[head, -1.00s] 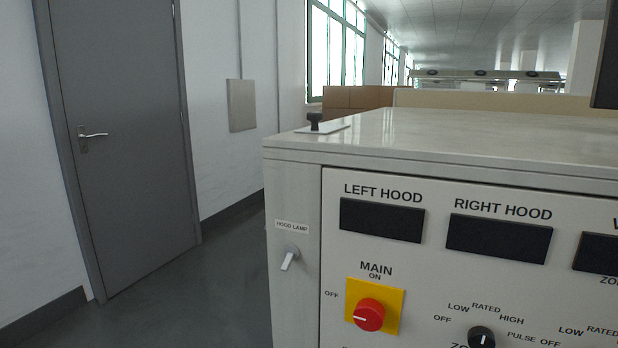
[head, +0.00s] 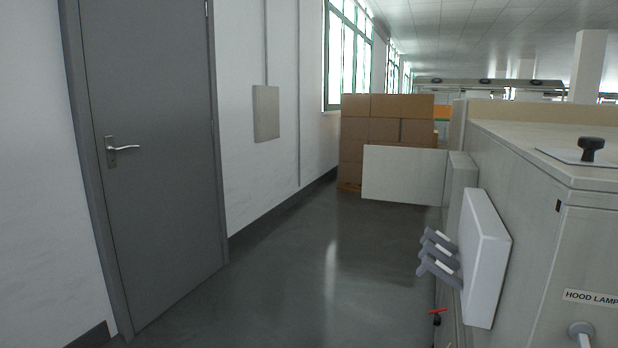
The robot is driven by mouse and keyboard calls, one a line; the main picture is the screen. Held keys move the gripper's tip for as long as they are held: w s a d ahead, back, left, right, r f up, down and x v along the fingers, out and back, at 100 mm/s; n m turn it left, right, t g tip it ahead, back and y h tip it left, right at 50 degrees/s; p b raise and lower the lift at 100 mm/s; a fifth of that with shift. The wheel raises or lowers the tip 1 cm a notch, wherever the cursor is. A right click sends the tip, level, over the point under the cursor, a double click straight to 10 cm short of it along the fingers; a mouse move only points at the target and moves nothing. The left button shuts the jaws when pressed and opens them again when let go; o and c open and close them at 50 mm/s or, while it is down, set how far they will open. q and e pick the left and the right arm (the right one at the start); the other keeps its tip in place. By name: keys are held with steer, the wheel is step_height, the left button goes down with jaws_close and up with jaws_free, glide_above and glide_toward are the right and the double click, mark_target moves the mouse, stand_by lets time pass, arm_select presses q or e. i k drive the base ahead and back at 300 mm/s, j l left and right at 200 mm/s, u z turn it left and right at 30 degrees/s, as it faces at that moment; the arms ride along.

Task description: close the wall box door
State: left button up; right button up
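A flat, light grey panel (head: 403,174) stands out to the left from a narrow grey box (head: 461,185) on the side of the machine. It looks like an open door, but its hinge is too small to make out. Another grey box (head: 265,113) is on the white wall at the left, with a conduit above it; its front looks flat and shut. Neither of my grippers is in view.
A grey door (head: 150,150) with a lever handle is at the left. The machine (head: 545,190) fills the right; a white box (head: 484,258) and grey levers (head: 438,255) jut from its side. Stacked cartons (head: 385,118) stand behind. The floor (head: 290,270) between is clear.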

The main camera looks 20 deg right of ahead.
mark_target(408, 175)
steer(key=i+j+u, duration=0.1)
steer(key=i+j, duration=0.25)
steer(key=i+j+u, duration=0.1)
steer(key=i+j, duration=0.2)
steer(key=i, duration=0.25)
